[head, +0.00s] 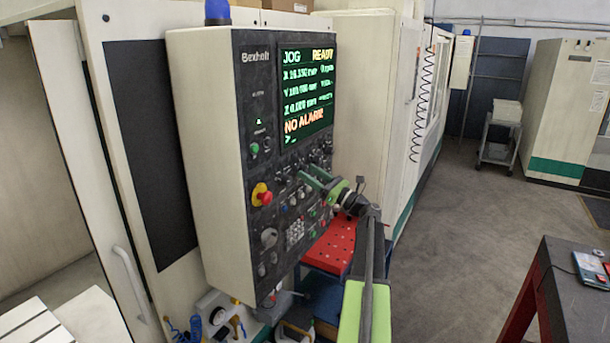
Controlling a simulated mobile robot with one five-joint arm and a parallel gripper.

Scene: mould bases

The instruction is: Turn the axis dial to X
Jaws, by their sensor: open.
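The machine's control panel (254,210) stands upright in the middle of the head view, with a lit screen (306,92) reading JOG, READY and NO ALARM. Several small knobs and buttons sit below the screen. Their labels are too small to read, so I cannot tell which one is the axis dial or where it points. My gripper (307,175) has green fingers and is open, in front of the knob rows below the screen. The fingers hide part of the panel there. I cannot tell whether they touch a knob.
A red emergency stop button (262,195) sticks out at the panel's left. A red perforated surface (334,243) lies behind my arm. A dark-topped table (570,296) stands at the lower right. The floor (455,240) between is clear.

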